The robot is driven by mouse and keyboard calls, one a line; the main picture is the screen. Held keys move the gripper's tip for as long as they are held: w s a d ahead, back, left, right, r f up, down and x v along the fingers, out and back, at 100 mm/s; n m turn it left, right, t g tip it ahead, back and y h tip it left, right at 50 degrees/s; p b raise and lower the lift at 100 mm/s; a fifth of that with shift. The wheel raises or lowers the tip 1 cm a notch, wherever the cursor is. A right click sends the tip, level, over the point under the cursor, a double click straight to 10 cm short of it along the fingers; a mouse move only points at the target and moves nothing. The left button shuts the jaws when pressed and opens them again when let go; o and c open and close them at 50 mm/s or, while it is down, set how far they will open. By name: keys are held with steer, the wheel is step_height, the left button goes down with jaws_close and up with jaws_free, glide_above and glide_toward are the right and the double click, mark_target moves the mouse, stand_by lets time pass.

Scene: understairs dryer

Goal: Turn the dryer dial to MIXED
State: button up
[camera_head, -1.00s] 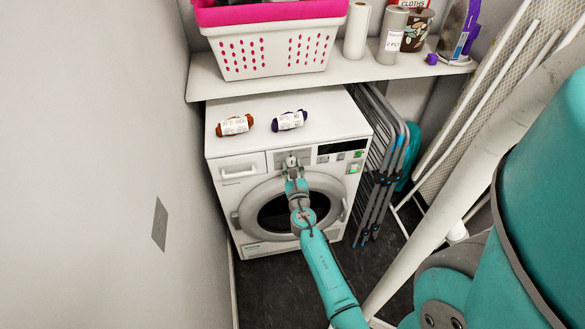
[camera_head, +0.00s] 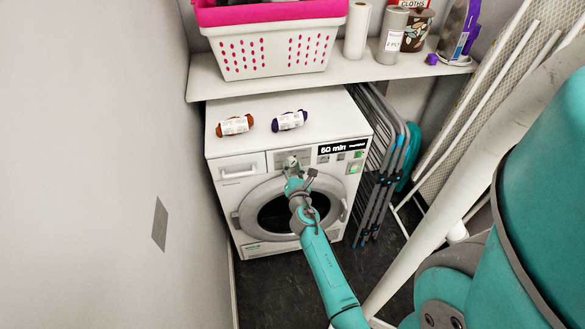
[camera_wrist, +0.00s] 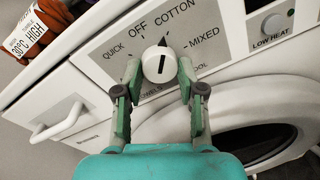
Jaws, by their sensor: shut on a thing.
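The dryer (camera_head: 225,195) stands under the shelf. Its round white dial (camera_wrist: 159,64) is on a grey label panel, with a dark line on its face that runs nearly upright in the wrist view. The line's upper end points closest to COTTON, left of the MIXED label (camera_wrist: 204,39). OFF and QUICK lie further left; the lower labels are partly hidden by my fingers. My gripper (camera_wrist: 160,72) has a finger on each side of the dial and is shut on it. It also shows in the head view (camera_head: 291,166), in front of the panel.
The dryer's display (camera_head: 343,146) is lit with a minutes reading. A LOW HEAT button (camera_wrist: 273,24) is right of the dial. Two wrapped bundles, orange (camera_head: 235,125) and purple (camera_head: 290,121), lie on top. A folded rack (camera_head: 385,170) stands close on the right.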

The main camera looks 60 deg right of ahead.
steer(key=m, duration=0.5)
steer(key=shift+r+m+y, duration=0.1)
steer(key=shift+m+y, duration=0.3)
steer(key=shift+m, duration=1.8)
steer(key=shift+t, duration=0.3)
steer(key=o, duration=1.1)
steer(key=shift+o, duration=0.2)
steer(key=shift+s, duration=0.1)
steer(key=v, duration=1.2)
